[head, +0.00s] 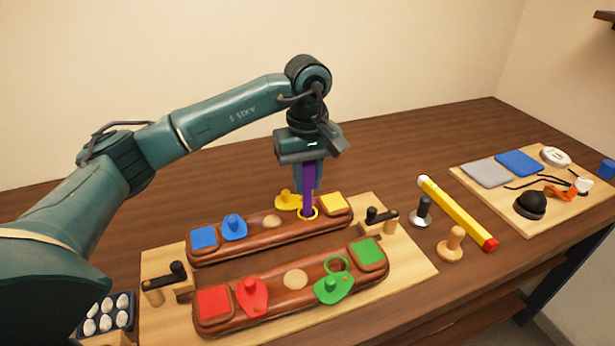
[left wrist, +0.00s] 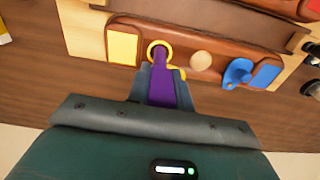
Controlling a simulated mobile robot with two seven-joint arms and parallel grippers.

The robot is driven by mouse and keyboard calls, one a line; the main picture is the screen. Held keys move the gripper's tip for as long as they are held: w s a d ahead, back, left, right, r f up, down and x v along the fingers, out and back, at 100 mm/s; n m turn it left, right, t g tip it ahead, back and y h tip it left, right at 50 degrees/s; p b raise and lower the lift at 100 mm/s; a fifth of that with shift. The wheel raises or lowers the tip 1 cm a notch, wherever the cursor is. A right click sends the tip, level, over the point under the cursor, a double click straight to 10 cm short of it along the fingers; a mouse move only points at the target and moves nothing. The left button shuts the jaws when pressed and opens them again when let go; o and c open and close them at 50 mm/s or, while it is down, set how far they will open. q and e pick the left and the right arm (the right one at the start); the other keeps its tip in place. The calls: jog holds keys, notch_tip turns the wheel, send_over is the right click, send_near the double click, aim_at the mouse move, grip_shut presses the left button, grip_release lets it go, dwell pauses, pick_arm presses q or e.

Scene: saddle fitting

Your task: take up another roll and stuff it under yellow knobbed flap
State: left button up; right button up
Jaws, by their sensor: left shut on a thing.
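My left gripper (head: 308,188) is shut on an upright purple stick (head: 308,200), above the yellow end of the far brown saddle panel (head: 256,233). The stick's lower end is at the yellow ring (head: 315,216), also seen in the left wrist view (left wrist: 150,47); how deep it reaches is hidden. The yellow knobbed flap (head: 286,200) is swung aside behind the ring, and the gripper mostly covers it in the left wrist view. White rolls (head: 105,322) lie in a dark tray (head: 131,318) at the lower left, partly cut off by my arm. My right gripper is not in view.
The near panel (head: 270,302) has a shut-looking red flap (head: 252,295) and a green flap (head: 333,288) swung off its ring. Black-handled clamps (head: 380,217) stand at the board's ends.

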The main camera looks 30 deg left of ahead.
pick_arm(q)
jog(key=shift+r+p, duration=1.1)
jog(key=shift+r, duration=0.65)
jog(key=shift+r+p, duration=1.35)
jog(key=shift+r, duration=0.9)
jog(key=shift+f, duration=0.1)
